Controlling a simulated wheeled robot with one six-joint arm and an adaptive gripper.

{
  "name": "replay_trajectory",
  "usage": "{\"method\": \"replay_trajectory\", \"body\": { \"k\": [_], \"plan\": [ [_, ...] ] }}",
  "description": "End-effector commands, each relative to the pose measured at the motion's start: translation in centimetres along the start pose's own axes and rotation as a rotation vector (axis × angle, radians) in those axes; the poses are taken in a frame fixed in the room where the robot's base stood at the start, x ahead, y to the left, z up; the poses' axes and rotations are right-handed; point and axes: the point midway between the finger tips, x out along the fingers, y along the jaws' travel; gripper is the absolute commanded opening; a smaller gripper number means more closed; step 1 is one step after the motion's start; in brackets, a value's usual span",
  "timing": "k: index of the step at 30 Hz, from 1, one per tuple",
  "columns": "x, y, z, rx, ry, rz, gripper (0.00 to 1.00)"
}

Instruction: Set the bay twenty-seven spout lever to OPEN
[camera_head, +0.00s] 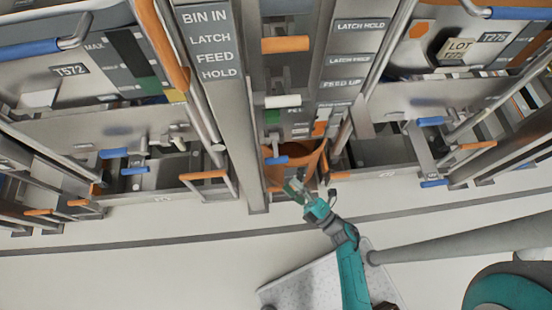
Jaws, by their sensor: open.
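My gripper (299,186) is at the end of my teal arm, low in front of the middle bay. It is open and looks empty. An orange chute or bin (311,165) is just beyond it, and the gripper overlaps its lower part in the picture. I cannot tell whether they touch. A short blue handle (277,160) sits at the left of the orange opening. A white handle (283,101) and an orange handle (285,44) are higher in the same bay. I cannot tell which one is the spout lever. No bay number or OPEN mark is readable.
A post with a BIN IN, LATCH, FEED, HOLD sign (211,45) stands left of the middle bay. Side bays have protruding blue handles (113,153) and orange handles (205,176). Grey rails slant outward on both sides. The pale floor (150,265) in front is clear.

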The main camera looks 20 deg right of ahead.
Motion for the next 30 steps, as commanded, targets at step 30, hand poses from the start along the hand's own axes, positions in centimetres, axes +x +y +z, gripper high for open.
{"method": "replay_trajectory", "body": {
  "k": [30],
  "plan": [
    [4.2,-6.5,10.8,-0.339,0.451,-0.176,0.54]
  ]
}}
